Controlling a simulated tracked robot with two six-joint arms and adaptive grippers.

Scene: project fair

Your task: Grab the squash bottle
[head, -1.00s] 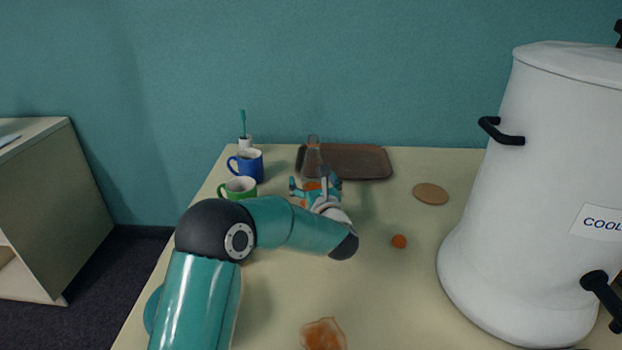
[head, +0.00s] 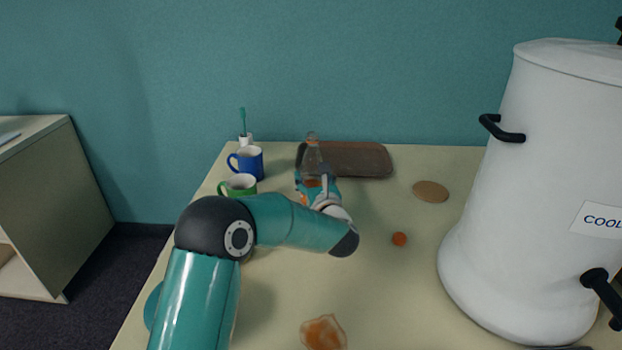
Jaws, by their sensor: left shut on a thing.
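The squash bottle (head: 312,158) is a clear bottle with an orange-brown cap and some orange liquid low inside. It stands upright near the back of the table, in front of the brown tray. My left gripper (head: 314,184) is shut on the bottle's lower part, which the fingers and wrist partly hide. I cannot tell whether the bottle's base touches the table. My right gripper is out of view.
A blue mug (head: 248,163) and a green mug (head: 238,186) stand left of the gripper. A brown tray (head: 358,160) lies behind. A large white cooler (head: 540,200) fills the right.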

